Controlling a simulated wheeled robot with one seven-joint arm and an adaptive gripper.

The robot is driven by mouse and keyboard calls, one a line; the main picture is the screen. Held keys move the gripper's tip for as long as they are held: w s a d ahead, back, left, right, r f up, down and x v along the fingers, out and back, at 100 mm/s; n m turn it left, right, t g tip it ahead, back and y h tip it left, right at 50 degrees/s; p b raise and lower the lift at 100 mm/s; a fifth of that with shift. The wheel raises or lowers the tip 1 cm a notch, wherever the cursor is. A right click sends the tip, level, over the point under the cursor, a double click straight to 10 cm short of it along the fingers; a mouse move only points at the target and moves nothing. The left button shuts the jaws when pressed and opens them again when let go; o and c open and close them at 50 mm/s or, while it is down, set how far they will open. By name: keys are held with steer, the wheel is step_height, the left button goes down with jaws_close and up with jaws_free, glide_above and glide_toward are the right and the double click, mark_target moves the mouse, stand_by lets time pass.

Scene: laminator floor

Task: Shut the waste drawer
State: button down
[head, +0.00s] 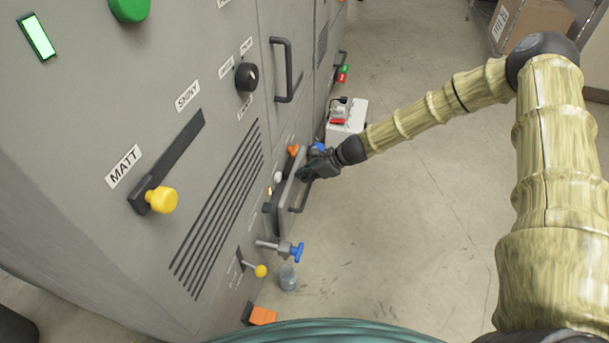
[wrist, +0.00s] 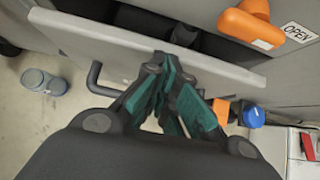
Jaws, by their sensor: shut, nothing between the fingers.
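The waste drawer is low on the grey machine; its light grey front panel (head: 289,184) stands out from the machine face, so the drawer is partly open. In the wrist view the panel (wrist: 100,38) runs across the top, with a dark gap behind it. Its dark bar handle (head: 299,200) also shows in the wrist view (wrist: 94,80), left of my fingers. My gripper (head: 306,172) is shut and empty at the panel. In the wrist view its fingertips (wrist: 178,62) overlap the panel's edge; I cannot tell whether they touch it.
An orange handle (wrist: 252,24) marked OPEN sits on the machine beside the drawer. A blue-handled valve (head: 290,250) sticks out nearer me, above a small cup (head: 288,278). A white box (head: 347,118) stands beyond my gripper. The floor (head: 400,230) to the right is clear.

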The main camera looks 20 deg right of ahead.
steer(key=s+d+f+p+v, duration=0.15)
steer(key=p+v, duration=0.45)
steer(key=v, duration=0.7)
steer(key=shift+s+a+r+g+h+p, duration=0.75)
steer(key=shift+a+r+g+h+p, duration=0.5)
steer(key=shift+a+h, duration=0.9)
steer(key=w+a+f+b, duration=0.1)
steer(key=a+f, duration=0.1)
steer(key=f, duration=0.1)
steer(key=w+a+f+b, duration=0.1)
steer(key=a+f+b, duration=0.1)
steer(key=f, duration=0.1)
steer(key=w+a+f+b, duration=0.2)
steer(key=f, duration=0.1)
steer(key=shift+a+f, duration=0.1)
steer(key=shift+a, duration=0.25)
steer(key=shift+a, duration=0.15)
